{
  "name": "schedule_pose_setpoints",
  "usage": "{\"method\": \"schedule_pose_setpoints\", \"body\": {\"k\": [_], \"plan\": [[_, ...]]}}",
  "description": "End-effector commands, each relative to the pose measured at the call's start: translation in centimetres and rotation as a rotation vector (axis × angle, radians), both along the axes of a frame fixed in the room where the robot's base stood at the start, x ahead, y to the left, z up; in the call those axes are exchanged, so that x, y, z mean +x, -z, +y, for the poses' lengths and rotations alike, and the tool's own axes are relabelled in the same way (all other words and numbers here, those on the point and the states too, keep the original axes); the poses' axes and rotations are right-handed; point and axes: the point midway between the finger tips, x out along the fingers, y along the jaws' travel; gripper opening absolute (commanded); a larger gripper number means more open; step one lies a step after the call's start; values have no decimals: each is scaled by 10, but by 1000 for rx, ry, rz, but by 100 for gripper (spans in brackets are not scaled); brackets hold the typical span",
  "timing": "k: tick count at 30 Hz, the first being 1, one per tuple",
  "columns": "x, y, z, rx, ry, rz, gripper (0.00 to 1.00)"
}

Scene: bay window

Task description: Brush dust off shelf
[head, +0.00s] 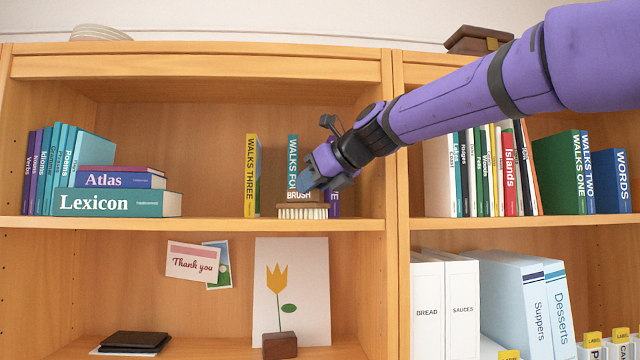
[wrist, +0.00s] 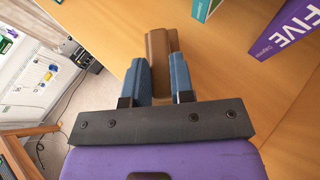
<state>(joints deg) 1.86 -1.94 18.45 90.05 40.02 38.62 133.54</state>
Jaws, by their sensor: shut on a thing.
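My gripper (head: 316,182) is shut on a brown wooden brush (head: 302,207) with pale bristles pointing down and the word BRUSH on it. The brush is at the upper shelf (head: 220,224) of the left bookcase, near the shelf's front edge, right of centre. I cannot tell whether the bristles touch the board. In the wrist view, the blue fingers (wrist: 159,85) of my gripper lie on either side of the brown brush back (wrist: 158,48). No dust can be made out on the shelf in either view.
Left are the stacked Lexicon (head: 115,203) and Atlas (head: 108,180). The board between Lexicon and the yellow book is clear. An upright divider (head: 397,240) stands right.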

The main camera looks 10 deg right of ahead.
Motion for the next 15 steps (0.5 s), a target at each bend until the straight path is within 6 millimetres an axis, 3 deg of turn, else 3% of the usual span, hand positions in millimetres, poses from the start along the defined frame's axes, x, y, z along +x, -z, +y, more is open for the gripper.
{"method": "schedule_pose_setpoints", "body": {"k": [15], "plan": [[1,6,36,-5,-9,14,0]]}}
